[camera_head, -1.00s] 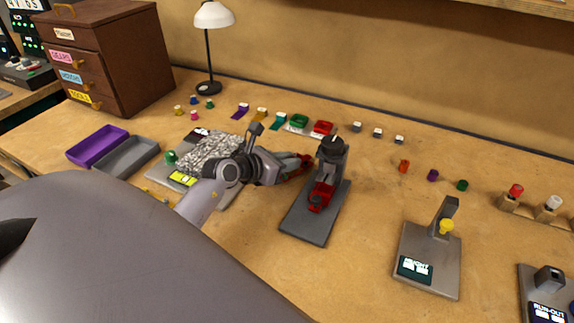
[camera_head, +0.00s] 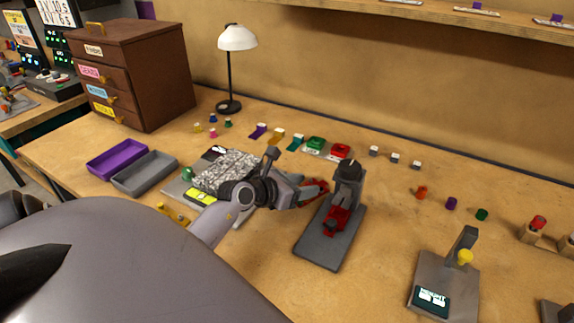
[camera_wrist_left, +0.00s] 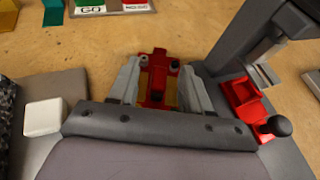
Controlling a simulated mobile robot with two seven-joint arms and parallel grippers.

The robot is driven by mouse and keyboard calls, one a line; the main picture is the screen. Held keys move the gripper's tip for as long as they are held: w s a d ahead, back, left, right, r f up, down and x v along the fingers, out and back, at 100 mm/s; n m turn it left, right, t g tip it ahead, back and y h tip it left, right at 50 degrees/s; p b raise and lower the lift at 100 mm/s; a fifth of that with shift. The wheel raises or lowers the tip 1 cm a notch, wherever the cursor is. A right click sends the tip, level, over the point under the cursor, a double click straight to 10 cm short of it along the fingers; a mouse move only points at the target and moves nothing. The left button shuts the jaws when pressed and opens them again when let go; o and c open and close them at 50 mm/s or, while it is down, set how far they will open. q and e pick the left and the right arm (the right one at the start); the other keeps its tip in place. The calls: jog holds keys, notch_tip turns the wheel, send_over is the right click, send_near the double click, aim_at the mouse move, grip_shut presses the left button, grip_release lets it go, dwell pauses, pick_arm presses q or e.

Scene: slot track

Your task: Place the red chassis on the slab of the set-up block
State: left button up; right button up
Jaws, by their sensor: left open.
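The red chassis (camera_wrist_left: 157,72) lies between the two fingers of my left gripper (camera_wrist_left: 160,88) in the left wrist view, a finger along each side. In the head view only a bit of the chassis (camera_head: 322,186) shows past my left gripper (camera_head: 312,190). The gripper is open around it, low near the bench; I cannot tell whether the fingers touch it. The set-up block seems to be the grey base with the speckled slab (camera_head: 222,170) and lit yellow-green display, left of the chassis. My left arm hides part of it. My right gripper is out of view.
A dark grey press with a red clamp (camera_head: 337,220) and a tall post (camera_head: 349,178) stands just right of the gripper. Purple (camera_head: 117,157) and grey trays lie at left. Small coloured parts line the back. A stand with a yellow knob (camera_head: 464,257) is at right.

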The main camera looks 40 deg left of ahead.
pick_arm(q)
jog(key=v, duration=1.1)
jog(key=shift+s, duration=0.15)
jog(key=b+x, duration=0.1)
jog(key=x, duration=0.4)
jog(key=shift+d+f, duration=0.1)
jog(key=shift+f, duration=0.2)
jog(key=shift+r+x, duration=0.1)
jog(key=shift+x, duration=1.7)
jog(key=shift+r+x, duration=0.15)
jog(key=shift+x, duration=1.7)
grip_shut()
